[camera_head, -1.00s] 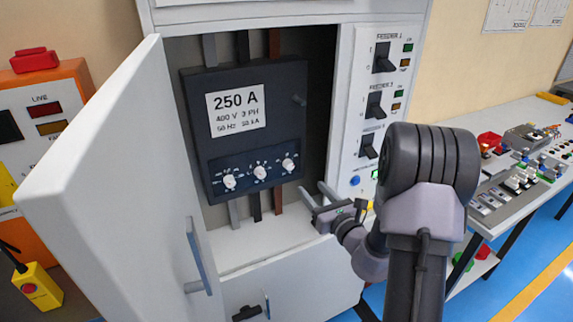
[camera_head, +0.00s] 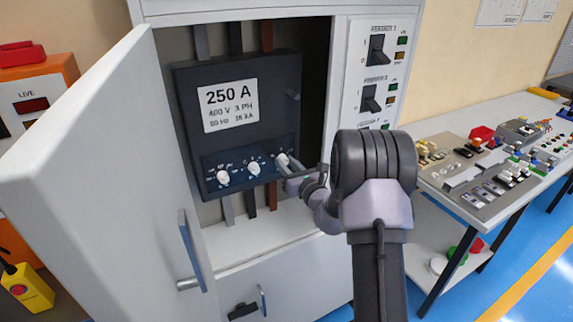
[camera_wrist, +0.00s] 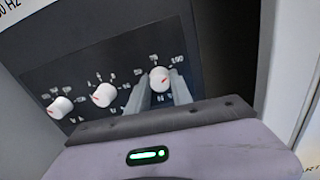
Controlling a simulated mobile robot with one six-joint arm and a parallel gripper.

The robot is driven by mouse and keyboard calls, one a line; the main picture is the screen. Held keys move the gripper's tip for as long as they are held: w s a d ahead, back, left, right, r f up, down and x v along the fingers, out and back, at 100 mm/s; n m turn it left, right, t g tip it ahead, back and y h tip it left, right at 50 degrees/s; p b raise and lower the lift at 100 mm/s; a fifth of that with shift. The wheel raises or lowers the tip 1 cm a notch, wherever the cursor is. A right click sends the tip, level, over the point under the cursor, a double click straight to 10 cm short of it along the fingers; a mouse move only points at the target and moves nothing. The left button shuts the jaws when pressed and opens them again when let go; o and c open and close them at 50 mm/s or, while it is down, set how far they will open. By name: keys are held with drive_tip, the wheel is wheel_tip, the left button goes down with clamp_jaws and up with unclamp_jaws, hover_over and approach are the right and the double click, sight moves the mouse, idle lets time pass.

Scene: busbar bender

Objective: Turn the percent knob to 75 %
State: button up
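The dark breaker panel (camera_head: 240,120), marked 250 A, has three white knobs in a row along its bottom. In the head view my gripper (camera_head: 288,168) covers part of the right knob. The middle knob (camera_wrist: 104,95) and left knob (camera_wrist: 60,107) stand free.
The open cabinet door (camera_head: 100,170) stands to the left, with its handle facing the opening. Feeder switches (camera_head: 372,97) are on the cabinet front to the right. A bench with parts (camera_head: 480,170) stands farther right. The cabinet floor below the panel is clear.

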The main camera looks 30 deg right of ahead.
clamp_jaws()
drive_tip(key=n+b, duration=1.1)
drive_tip(key=shift+f+n, duration=0.1)
drive_tip(key=shift+n, duration=0.2)
drive_tip(key=shift+b, duration=0.35)
drive_tip(key=o, duration=0.8)
unclamp_jaws()
